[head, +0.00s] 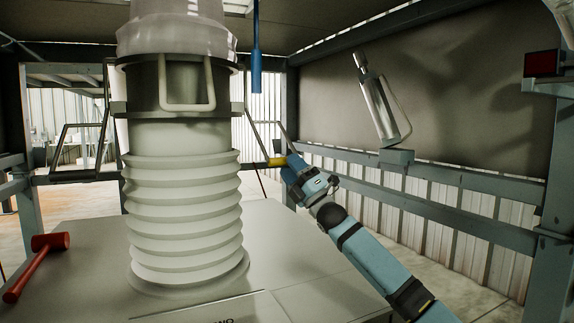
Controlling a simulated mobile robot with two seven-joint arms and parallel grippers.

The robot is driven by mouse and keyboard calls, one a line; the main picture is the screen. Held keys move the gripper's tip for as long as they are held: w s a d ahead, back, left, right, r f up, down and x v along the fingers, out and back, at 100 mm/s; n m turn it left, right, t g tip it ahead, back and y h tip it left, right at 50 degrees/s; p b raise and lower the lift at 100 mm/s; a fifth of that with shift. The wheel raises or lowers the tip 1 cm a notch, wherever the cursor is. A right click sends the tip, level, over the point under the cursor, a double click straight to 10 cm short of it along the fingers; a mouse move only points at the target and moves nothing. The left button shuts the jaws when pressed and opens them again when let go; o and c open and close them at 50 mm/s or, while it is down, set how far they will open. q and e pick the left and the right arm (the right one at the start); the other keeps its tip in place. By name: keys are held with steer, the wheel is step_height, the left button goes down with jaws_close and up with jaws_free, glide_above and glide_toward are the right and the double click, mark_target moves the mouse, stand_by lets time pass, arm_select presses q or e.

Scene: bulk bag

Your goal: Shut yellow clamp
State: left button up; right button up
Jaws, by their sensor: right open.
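The yellow clamp shows as a yellow grip (276,162) on a dark bar frame, right of the white spout. A dark clamp ring goes around the spout above the bellows (185,225), with a pale U-shaped handle (187,85) at its front. My right gripper (287,164) is open, at the right end of the yellow grip. Its fingers are small and partly hidden, so I cannot tell whether they touch the grip or stand around it. My left gripper is out of view.
A red mallet (38,262) lies on the pale table (90,285) at left. A blue rod (256,70) hangs above the clamp. A metal cylinder (381,105) is at the right wall, above the grey rails (450,178). Another dark handle frame (80,145) stands left of the spout.

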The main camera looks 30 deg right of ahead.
arm_select(q)
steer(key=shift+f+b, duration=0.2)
steer(key=shift+b, duration=0.5)
arm_select(e)
steer(key=v, duration=1.1)
steer(key=shift+s+d+f, duration=0.15)
steer(key=shift+s+f, duration=0.05)
steer(key=shift+f, duration=0.1)
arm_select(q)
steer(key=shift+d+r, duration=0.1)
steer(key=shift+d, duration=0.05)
arm_select(e)
steer(key=shift+r, duration=0.1)
